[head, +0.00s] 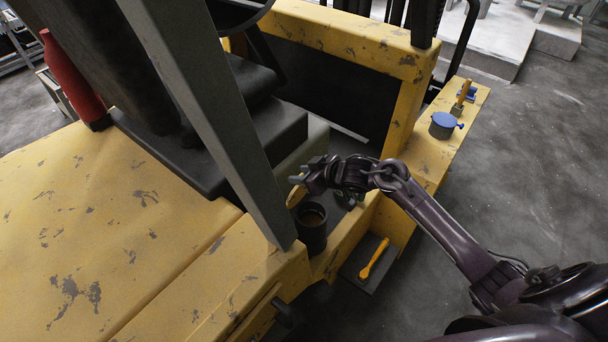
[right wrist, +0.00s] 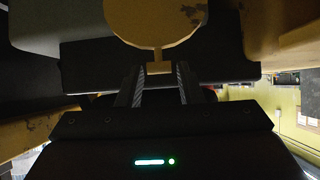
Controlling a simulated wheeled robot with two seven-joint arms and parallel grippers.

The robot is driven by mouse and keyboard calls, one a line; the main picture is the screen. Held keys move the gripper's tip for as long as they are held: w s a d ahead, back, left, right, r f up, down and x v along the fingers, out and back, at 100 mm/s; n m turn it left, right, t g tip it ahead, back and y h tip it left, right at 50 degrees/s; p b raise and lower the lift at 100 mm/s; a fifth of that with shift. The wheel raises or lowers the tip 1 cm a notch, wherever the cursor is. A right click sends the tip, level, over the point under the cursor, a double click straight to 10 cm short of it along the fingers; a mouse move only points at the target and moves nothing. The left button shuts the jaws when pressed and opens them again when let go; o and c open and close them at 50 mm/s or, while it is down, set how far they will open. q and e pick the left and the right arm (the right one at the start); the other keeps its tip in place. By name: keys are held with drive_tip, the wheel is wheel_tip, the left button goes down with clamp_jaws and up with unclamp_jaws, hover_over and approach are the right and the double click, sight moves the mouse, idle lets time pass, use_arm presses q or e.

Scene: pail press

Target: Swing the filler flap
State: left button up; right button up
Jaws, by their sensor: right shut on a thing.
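The filler flap is a round yellow disc (right wrist: 157,20) with a narrow tab, at the top of the right wrist view. My right gripper (right wrist: 158,82) is shut on the tab, with a dark finger on each side of it. In the head view my right gripper (head: 303,179) is above a dark round pot-like opening (head: 311,224) with brownish contents, in the yellow vehicle's side step. A small yellowish edge beside the fingertips appears to be the flap; most of it is hidden there. My left gripper is not in view.
A grey post (head: 205,110) rises left of the gripper. A yellow handled tool (head: 374,257) lies on a dark plate (head: 362,277) low at the side. A blue-lidded can (head: 443,125) stands on the yellow ledge (head: 425,160) at right. Open floor lies farther right.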

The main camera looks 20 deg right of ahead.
drive_tip(key=shift+w+r, duration=0.1)
drive_tip(key=shift+w+a+b, duration=0.3)
drive_tip(key=shift+w+a, duration=0.2)
drive_tip(key=shift+w, duration=0.3)
drive_tip(key=shift+w+a+b, duration=0.25)
drive_tip(key=shift+w+a, duration=0.25)
drive_tip(key=shift+w, duration=0.25)
drive_tip(key=shift+w+a, duration=0.1)
